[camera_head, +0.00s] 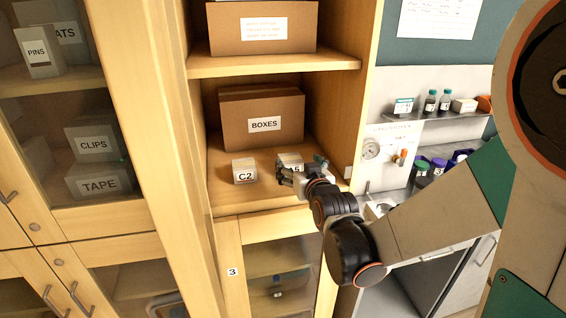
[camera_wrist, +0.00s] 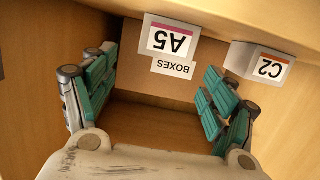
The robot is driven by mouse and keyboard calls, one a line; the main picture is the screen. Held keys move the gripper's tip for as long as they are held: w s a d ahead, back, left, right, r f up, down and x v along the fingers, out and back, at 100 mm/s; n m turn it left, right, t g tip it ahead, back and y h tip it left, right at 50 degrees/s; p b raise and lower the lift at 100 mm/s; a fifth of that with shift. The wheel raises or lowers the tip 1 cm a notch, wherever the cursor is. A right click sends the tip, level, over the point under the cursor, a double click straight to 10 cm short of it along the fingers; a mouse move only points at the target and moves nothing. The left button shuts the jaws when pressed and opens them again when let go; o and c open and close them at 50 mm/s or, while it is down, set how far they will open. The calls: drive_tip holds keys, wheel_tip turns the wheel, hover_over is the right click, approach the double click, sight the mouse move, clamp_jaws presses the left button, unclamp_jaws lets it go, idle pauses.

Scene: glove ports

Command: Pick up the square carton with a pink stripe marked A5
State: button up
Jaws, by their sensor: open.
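The square carton marked A5 (camera_head: 289,159) stands on the open cupboard shelf, partly hidden by my gripper (camera_head: 302,176) in the head view. In the wrist view the A5 carton (camera_wrist: 172,36) appears upside down at the top, with a pink stripe on its white label. My gripper (camera_wrist: 155,92) is open there, its green-padded fingers spread wide with nothing between them. The carton lies beyond the fingertips in that view, and I see no contact.
A similar carton marked C2 (camera_head: 244,171), with an orange stripe in the wrist view (camera_wrist: 260,66), stands left of A5 in the head view. A large brown box labelled BOXES (camera_head: 262,108) is behind them. The cupboard's right side panel (camera_head: 360,110) is close to my gripper.

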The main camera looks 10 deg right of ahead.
sight(292, 161)
drive_tip(key=w, duration=0.1)
drive_tip(key=w+f+b, duration=0.1)
drive_tip(key=w, duration=0.3)
drive_tip(key=shift+a+f+b, duration=0.2)
drive_tip(key=shift+f+b, duration=0.1)
drive_tip(key=shift+r, duration=0.1)
drive_tip(key=c, duration=1.2)
